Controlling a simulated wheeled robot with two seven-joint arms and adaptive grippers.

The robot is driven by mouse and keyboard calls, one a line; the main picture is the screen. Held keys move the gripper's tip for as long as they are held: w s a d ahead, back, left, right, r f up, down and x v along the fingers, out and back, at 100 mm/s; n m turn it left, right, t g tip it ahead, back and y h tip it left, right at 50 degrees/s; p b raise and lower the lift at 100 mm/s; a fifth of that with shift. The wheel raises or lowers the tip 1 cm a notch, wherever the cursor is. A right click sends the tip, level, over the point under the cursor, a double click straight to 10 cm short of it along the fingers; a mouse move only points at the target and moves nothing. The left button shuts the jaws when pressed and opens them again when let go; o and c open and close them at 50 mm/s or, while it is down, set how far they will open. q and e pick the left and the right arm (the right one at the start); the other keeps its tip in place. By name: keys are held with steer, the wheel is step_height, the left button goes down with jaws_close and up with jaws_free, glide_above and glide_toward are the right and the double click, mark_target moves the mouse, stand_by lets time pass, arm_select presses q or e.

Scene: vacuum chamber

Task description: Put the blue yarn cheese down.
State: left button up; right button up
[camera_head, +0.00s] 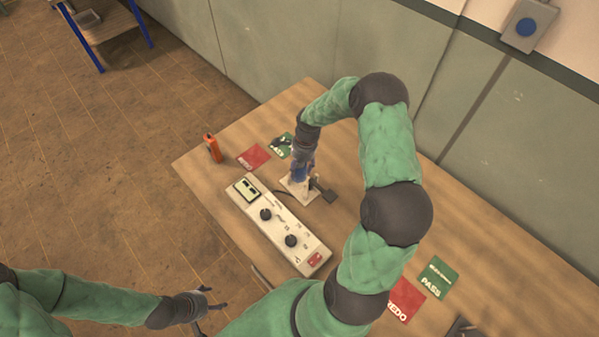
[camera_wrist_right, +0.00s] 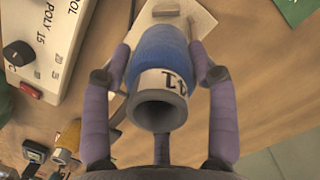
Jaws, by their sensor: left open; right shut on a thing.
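The blue yarn cheese (camera_wrist_right: 158,55) is wound on a grey cone tube with a white label marked with dark digits. My right gripper (camera_wrist_right: 163,68) is shut on it, with one purple finger on each side. In the head view my right gripper (camera_head: 300,174) is over a small white plate (camera_head: 297,190) on the wooden table (camera_head: 345,155), behind the control box; the arm and fingers mostly hide the cheese there. I cannot tell whether the cheese touches the plate. My left gripper (camera_head: 204,304) is open and empty at lower left, away from the cheese.
The white control box (camera_head: 278,225) with black knobs stands close to the plate. Red and green cards, REDO (camera_head: 254,156) and PASS (camera_head: 437,278), lie on the table. An orange object (camera_head: 212,148) stands near the left edge.

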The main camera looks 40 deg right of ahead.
mark_target(300, 172)
steer(key=shift+f, duration=1.95)
steer(key=shift+f, duration=0.2)
steer(key=o, duration=1.3)
steer(key=shift+o, duration=0.2)
steer(key=shift+r, duration=0.2)
steer(key=r, duration=0.4)
steer(key=d+r, duration=0.1)
steer(key=r, duration=0.7)
steer(key=shift+s+d, duration=0.25)
steer(key=shift+d, duration=0.05)
